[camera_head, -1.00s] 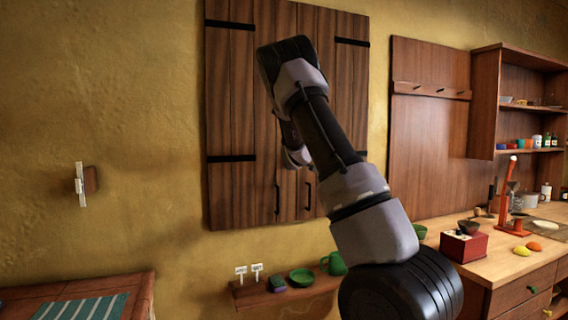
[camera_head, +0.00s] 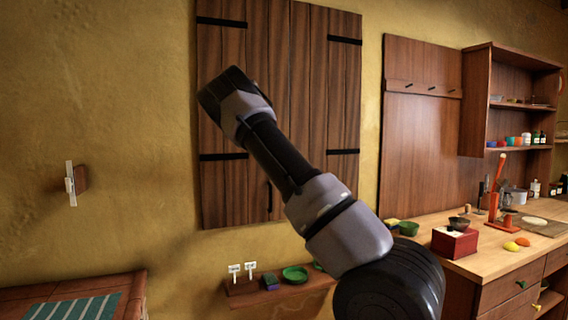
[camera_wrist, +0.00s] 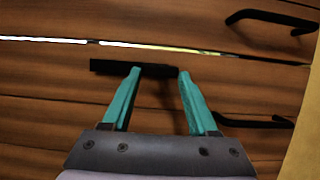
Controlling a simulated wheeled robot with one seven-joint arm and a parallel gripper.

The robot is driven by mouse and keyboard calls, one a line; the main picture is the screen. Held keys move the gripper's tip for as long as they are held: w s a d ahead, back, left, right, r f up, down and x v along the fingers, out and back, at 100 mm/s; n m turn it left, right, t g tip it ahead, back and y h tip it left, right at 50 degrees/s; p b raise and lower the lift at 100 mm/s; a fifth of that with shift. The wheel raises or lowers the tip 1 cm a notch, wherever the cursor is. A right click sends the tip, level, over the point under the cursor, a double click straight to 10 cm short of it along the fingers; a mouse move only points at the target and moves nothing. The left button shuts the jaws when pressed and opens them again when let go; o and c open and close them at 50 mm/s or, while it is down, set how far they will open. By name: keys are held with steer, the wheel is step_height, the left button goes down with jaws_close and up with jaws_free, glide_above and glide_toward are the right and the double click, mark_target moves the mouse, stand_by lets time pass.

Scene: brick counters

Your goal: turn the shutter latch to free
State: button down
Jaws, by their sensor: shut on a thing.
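The shutter latch (camera_wrist: 110,67) shows in the wrist view as a short black bar beside the bright seam between the wooden shutter leaves. It lies roughly parallel to that seam, on the near side of it in the picture. My gripper (camera_wrist: 159,72) has its two teal fingers at the bar, one near its middle and one at its right end. It is shut on the latch, with dark latch material between the fingertips. In the head view the wooden shutter (camera_head: 235,115) hangs on the wall; my arm hides the latch and gripper there.
Two black pull handles flank the seam in the wrist view, an upper one (camera_wrist: 270,17) and a lower one (camera_wrist: 255,122). Below the shutter is a small shelf (camera_head: 240,299) with a green dish (camera_head: 295,274). A wooden counter (camera_head: 400,239) stands at the right.

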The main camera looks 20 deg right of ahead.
stand_by(0.4)
steer(key=shift+c, duration=0.8)
jaws_free()
steer(key=shift+s, duration=0.1)
steer(key=v, duration=1)
steer(key=shift+s, duration=0.3)
steer(key=shift+a, duration=0.1)
